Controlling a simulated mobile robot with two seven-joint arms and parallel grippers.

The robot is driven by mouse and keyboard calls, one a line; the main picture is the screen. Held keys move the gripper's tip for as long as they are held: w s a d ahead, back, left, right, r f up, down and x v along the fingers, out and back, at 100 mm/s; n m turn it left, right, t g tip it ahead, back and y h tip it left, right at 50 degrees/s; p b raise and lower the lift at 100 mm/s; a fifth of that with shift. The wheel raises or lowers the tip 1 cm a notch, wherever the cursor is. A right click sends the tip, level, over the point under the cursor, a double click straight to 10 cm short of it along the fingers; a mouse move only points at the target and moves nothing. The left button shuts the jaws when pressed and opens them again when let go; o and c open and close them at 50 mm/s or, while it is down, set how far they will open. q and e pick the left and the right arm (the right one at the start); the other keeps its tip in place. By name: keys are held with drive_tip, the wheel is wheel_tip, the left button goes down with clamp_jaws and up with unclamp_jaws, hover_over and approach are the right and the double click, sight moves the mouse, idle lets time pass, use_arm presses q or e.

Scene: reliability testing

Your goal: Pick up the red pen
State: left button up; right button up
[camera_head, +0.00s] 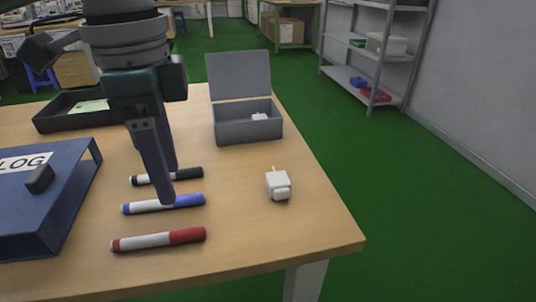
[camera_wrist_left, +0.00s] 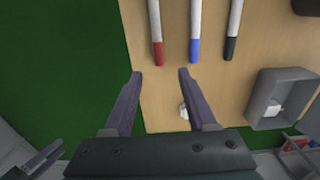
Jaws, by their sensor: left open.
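The red pen (camera_head: 158,240), a marker with a white body and red cap, lies on the table nearest the front edge. In the left wrist view the red pen (camera_wrist_left: 157,35) points its red cap toward the gap between the fingers. My left gripper (camera_head: 168,188) is open and empty, pointing down above the blue marker (camera_head: 163,204), behind the red pen. Its spread fingers also show in the left wrist view (camera_wrist_left: 160,74). What looks like part of my right gripper (camera_wrist_left: 42,160) shows at that view's lower left; its jaw state is unclear.
A black marker (camera_head: 166,176) lies behind the blue one. A blue binder (camera_head: 70,205) is at the left and a black tray (camera_head: 58,122) behind it. An open grey box (camera_head: 247,129) and a white plug-like block (camera_head: 278,184) are on the right. The table's front right is clear.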

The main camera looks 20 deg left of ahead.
use_arm(q)
drive_tip(key=b, duration=0.2)
hover_over(190, 230)
drive_tip(key=f, duration=0.5)
drive_tip(key=shift+a, duration=0.4)
drive_tip(key=f, duration=0.1)
drive_tip(key=f+b, duration=0.1)
drive_tip(key=f, duration=0.3)
drive_tip(key=shift+d+f, duration=0.1)
drive_tip(key=shift+d, duration=0.3)
use_arm(e)
drive_tip(key=f, duration=0.4)
drive_tip(key=shift+s+d+f, duration=0.1)
drive_tip(key=shift+s+f, duration=0.05)
drive_tip(key=shift+s, duration=0.15)
use_arm(q)
drive_tip(key=shift+c, duration=0.2)
clamp_jaws()
